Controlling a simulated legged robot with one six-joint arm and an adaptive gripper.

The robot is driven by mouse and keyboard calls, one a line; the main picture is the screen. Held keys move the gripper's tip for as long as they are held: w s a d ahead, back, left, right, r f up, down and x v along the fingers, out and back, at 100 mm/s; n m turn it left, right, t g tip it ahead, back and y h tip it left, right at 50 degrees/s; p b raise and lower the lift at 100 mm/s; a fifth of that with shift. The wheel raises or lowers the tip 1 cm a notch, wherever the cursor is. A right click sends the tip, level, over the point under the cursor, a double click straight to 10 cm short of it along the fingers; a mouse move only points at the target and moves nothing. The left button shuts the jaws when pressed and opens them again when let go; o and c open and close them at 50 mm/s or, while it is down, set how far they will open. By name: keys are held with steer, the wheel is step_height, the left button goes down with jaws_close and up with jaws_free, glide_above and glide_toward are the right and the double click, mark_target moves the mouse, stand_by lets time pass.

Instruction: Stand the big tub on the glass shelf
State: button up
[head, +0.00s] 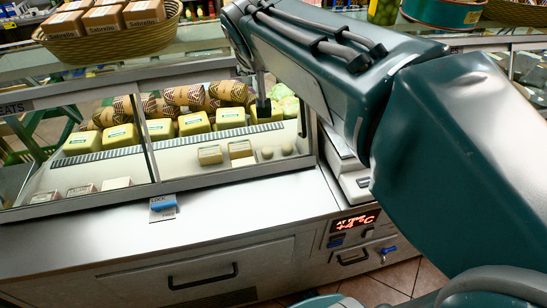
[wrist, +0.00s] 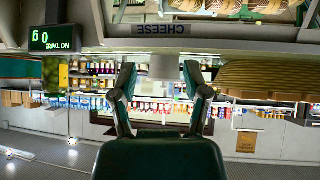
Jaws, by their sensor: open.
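My gripper (wrist: 160,68) is open in the wrist view, its two fingers apart; a pale grey shape shows between them, and I cannot tell if it is near or far. In the head view my arm hides most of the gripper; a dark finger (head: 262,106) shows before the rightmost yellow tub. Several yellow tubs (head: 193,123) with labels stand in a row inside the glass-fronted case. Smaller cream tubs (head: 210,155) sit lower in front. I cannot tell which one is the big tub. A glass shelf (head: 205,42) runs above the case.
A basket (head: 108,42) of boxed goods stands on top at the left. A teal round container (head: 440,12) stands at the upper right. A scale display (wrist: 55,40) shows inverted in the wrist view.

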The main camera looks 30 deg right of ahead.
steer(key=s+a+f+n+g+y, duration=0.1)
steer(key=s+a+f, duration=0.2)
steer(key=s+f, duration=0.3)
steer(key=s+a+f+n+g+y, duration=0.2)
steer(key=s+f, duration=0.5)
steer(key=s, duration=0.7)
steer(key=shift+a, duration=0.45)
